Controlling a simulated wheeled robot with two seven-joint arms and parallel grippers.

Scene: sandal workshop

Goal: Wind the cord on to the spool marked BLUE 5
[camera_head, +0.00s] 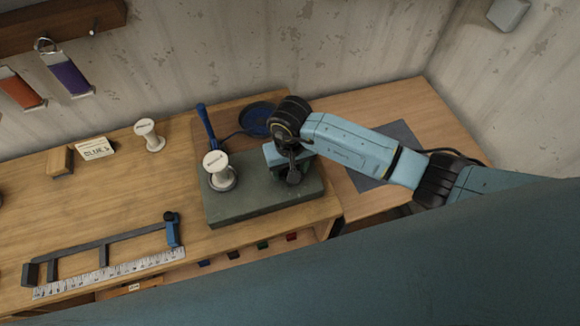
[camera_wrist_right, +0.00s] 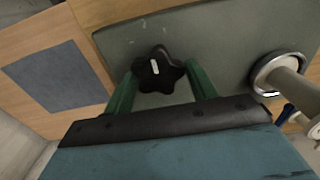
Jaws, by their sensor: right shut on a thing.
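A grey-green block (camera_head: 262,205) lies on the bench. A white spool (camera_head: 221,170) stands upright on its left part; its top print is too small to read. My right gripper (camera_head: 288,165) is over the block's right part. In the right wrist view its green fingers (camera_wrist_right: 162,80) are shut on a black star-shaped knob (camera_wrist_right: 158,68) with a white mark. The spool's stem (camera_wrist_right: 290,78) shows at the right there. A dark blue round dish or coil (camera_head: 257,119) lies behind the block, with a thin blue line leading left towards a blue upright handle (camera_head: 206,125). My left gripper is out of view.
Another white spool (camera_head: 149,135) stands at the back left, beside a printed card (camera_head: 95,148) and a wooden block (camera_head: 60,161). A dark bar fixture (camera_head: 105,243) and white ruler (camera_head: 110,272) lie front left. A grey mat (camera_head: 380,150) lies right, under my right arm.

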